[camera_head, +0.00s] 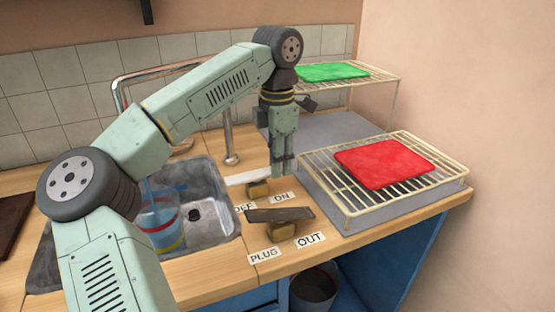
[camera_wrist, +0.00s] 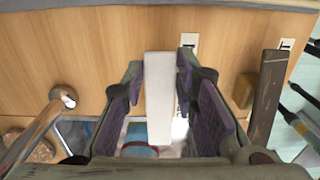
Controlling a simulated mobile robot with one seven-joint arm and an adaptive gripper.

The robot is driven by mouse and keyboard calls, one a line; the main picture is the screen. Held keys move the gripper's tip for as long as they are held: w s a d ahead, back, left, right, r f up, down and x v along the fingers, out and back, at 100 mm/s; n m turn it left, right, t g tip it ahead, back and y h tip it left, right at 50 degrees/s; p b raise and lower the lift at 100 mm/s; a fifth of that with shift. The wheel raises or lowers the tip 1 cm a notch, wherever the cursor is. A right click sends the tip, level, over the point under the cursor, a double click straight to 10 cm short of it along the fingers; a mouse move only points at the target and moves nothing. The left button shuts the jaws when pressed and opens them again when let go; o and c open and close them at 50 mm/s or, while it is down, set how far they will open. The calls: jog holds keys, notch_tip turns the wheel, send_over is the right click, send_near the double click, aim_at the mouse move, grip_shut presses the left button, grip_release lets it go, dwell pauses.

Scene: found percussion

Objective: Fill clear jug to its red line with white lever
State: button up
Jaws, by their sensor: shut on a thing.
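The white lever (camera_head: 248,178) sits on a small wooden block between the OFF and ON labels. My gripper (camera_head: 283,170) points down at the lever's right end, near the ON side. In the wrist view the white lever (camera_wrist: 158,95) lies between the fingers, and my gripper (camera_wrist: 158,100) is shut on it. The clear jug (camera_head: 160,238) stands in the sink, with blue water inside, a red band and a yellow band lower down. A blue stream comes down into it. My arm partly hides the jug, so its exact level against the red line is unclear.
A dark lever (camera_head: 280,214) with PLUG and OUT labels is in front. The metal sink (camera_head: 222,222) is left. A wire rack (camera_head: 455,175) with a red cloth (camera_head: 384,163) stands right; a green cloth (camera_head: 330,72) lies behind. A dark bucket (camera_head: 314,288) is below the counter.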

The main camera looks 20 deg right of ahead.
aim_at(256, 174)
grip_shut()
jog(key=shift+a+r+h+b, duration=0.15)
jog(key=shift+a+h+b, duration=0.15)
jog(key=shift+h, duration=0.3)
jog(key=shift+a+r+h+b, duration=0.15)
jog(key=shift+a+h+b, duration=0.1)
jog(key=shift+h, duration=0.35)
jog(key=shift+r+h, duration=0.4)
jog(key=shift+h, duration=0.2)
jog(key=o, duration=0.6)
grip_release()
jog(key=shift+a+r, duration=0.1)
jog(key=v, duration=1.2)
jog(key=shift+s, duration=0.1)
